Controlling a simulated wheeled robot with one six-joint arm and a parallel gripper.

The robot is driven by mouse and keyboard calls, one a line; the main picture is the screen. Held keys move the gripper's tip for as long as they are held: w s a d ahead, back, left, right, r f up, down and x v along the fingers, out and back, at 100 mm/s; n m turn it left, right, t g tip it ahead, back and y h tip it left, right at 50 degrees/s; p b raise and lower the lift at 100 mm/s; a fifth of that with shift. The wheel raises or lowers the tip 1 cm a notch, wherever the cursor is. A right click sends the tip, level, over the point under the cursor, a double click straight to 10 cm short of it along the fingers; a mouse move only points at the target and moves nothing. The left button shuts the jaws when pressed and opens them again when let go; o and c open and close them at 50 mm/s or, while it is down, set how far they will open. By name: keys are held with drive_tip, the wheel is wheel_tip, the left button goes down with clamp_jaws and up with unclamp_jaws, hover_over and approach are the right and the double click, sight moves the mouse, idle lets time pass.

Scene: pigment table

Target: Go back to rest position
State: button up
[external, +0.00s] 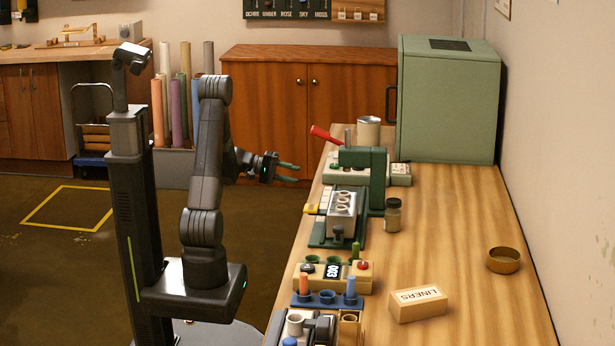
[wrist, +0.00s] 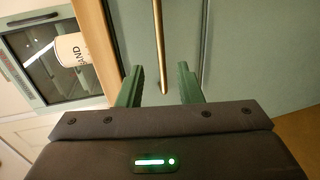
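My gripper (external: 289,173) is at the end of my raised arm, left of the wooden table (external: 460,240) and near its left edge in the external view. Its two green fingers are apart with nothing between them. In the wrist view my gripper (wrist: 160,85) also shows both green fingers spread and empty. Beyond them is a green surface with a long brass-coloured bar (wrist: 158,45). My arm is bent, with its elbow high above my base.
On the table stand a green press with a red lever (external: 325,134), a can (external: 368,132), a jar (external: 393,215), a LINERS box (external: 419,304), a brass dish (external: 503,260) and a green cabinet (external: 447,100). The floor beneath my gripper is clear.

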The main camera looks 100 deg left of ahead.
drive_tip(key=x, duration=0.8)
drive_tip(key=shift+b, duration=0.35)
drive_tip(key=shift+s, duration=0.2)
drive_tip(key=f+p+v, duration=0.2)
drive_tip(key=p+v, duration=0.2)
drive_tip(key=v, duration=0.8)
drive_tip(key=s+f+p+v, duration=0.1)
drive_tip(key=f+p+v, duration=0.2)
drive_tip(key=v, duration=0.9)
drive_tip(key=f+p+v, duration=0.2)
drive_tip(key=p+v, duration=0.5)
drive_tip(key=v, duration=0.4)
drive_tip(key=shift+s+r, duration=0.35)
drive_tip(key=shift+s, duration=0.35)
